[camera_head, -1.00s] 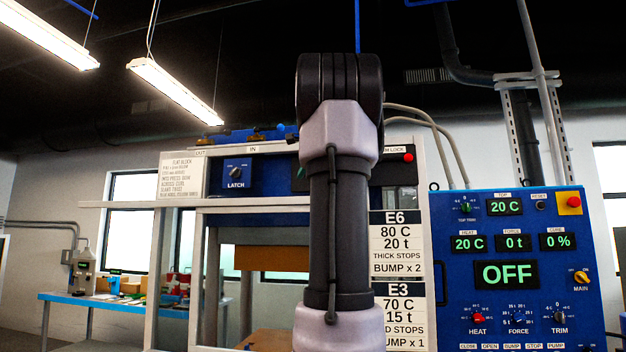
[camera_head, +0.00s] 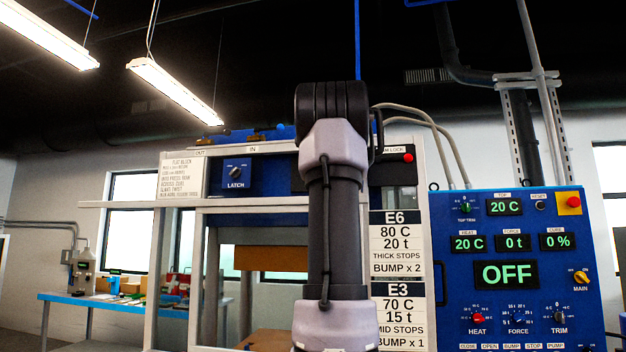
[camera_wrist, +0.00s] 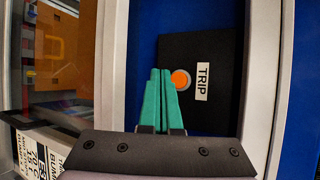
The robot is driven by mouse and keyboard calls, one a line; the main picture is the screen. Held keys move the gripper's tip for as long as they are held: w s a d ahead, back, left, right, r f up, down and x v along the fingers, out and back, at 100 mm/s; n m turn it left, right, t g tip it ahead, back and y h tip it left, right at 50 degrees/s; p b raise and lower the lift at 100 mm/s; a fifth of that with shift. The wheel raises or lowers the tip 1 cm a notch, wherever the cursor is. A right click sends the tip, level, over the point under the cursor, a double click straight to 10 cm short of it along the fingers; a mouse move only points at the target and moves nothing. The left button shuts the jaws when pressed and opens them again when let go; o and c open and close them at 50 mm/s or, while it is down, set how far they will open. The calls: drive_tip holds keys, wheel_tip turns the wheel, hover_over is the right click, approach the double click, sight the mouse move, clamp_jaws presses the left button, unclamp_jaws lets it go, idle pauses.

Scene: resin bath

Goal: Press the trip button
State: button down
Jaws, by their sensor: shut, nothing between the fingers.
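The trip button (camera_wrist: 181,79) is a round orange button with a pale rim, on a black plate (camera_wrist: 215,50) in the wrist view. A white label reading TRIP (camera_wrist: 202,81) is beside it. My gripper (camera_wrist: 160,72) has two green fingers, shut together and empty. Their tips appear just left of the button in the picture and may slightly overlap its edge. I cannot tell whether they touch it. In the head view my arm stands in front of the press, and the trip button and gripper do not show.
The black plate is on a blue panel (camera_wrist: 140,40) bordered by pale frame bars (camera_wrist: 262,70). The press window (camera_wrist: 60,50) is at left in the wrist view. In the head view, a blue control box (camera_head: 465,290) reading OFF stands right of the press.

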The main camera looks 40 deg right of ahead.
drive_tip(key=shift+w+d, duration=1.35)
drive_tip(key=shift+d, duration=0.2)
idle(0.9)
drive_tip(key=shift+w+d, duration=0.25)
drive_tip(key=shift+d, duration=0.05)
drive_tip(key=shift+w+d, duration=0.35)
drive_tip(key=shift+d, duration=0.1)
idle(0.7)
idle(0.3)
drive_tip(key=shift+s+a, duration=0.6)
drive_tip(key=shift+a, duration=0.15)
drive_tip(key=shift+s+a, duration=1.65)
drive_tip(key=shift+a, duration=0.25)
